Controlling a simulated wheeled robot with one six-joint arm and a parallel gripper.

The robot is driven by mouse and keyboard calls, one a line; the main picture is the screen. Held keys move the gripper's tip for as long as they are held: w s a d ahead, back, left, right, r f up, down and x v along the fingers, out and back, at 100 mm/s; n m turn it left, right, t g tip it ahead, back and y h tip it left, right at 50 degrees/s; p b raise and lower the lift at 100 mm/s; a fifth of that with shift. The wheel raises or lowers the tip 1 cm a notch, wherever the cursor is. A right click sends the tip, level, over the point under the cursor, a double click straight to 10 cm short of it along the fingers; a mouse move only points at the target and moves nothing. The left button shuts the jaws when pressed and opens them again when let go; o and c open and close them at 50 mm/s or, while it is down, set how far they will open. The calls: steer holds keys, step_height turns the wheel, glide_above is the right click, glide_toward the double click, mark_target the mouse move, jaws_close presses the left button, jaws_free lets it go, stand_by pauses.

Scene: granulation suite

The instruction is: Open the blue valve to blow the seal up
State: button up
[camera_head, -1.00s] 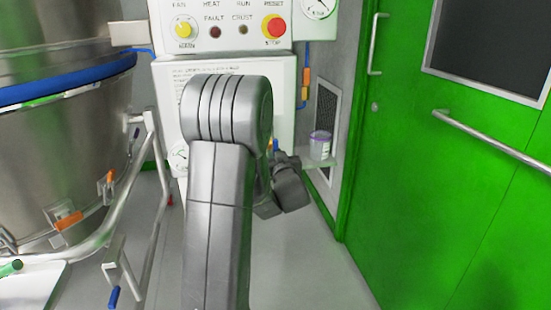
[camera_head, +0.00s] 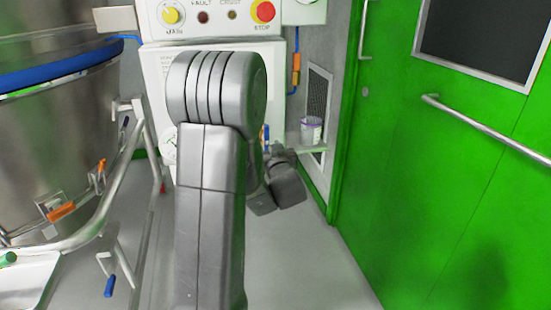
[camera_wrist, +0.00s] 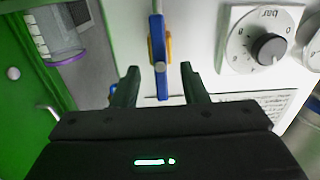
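The blue valve lever (camera_wrist: 157,60) shows in the wrist view, upright in the picture, with a yellow-orange part (camera_wrist: 168,46) behind it. My gripper (camera_wrist: 159,74) is open, with one finger on each side of the lever and a visible gap to both. The lever's lower end reaches between the fingers in the picture; the depth between them is hard to judge. In the head view a small bit of blue and yellow (camera_head: 266,133) shows at the right edge of my arm, which hides most of the area. My fingers are not visible there.
A white control cabinet (camera_head: 158,82) stands behind my arm; its dial (camera_wrist: 262,42) is right of the lever. A white tub (camera_head: 311,128) sits on a shelf by the green door (camera_head: 440,150). A steel vessel (camera_head: 60,140) with rails stands left. The floor (camera_head: 310,265) is clear.

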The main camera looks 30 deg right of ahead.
mark_target(267, 142)
steer(key=p+v, duration=0.1)
steer(key=v, duration=0.9)
steer(key=shift+w+d, duration=0.1)
steer(key=b+x, duration=0.2)
steer(key=x, duration=1.1)
steer(key=shift+w, duration=0.4)
steer(key=shift+s, duration=0.1)
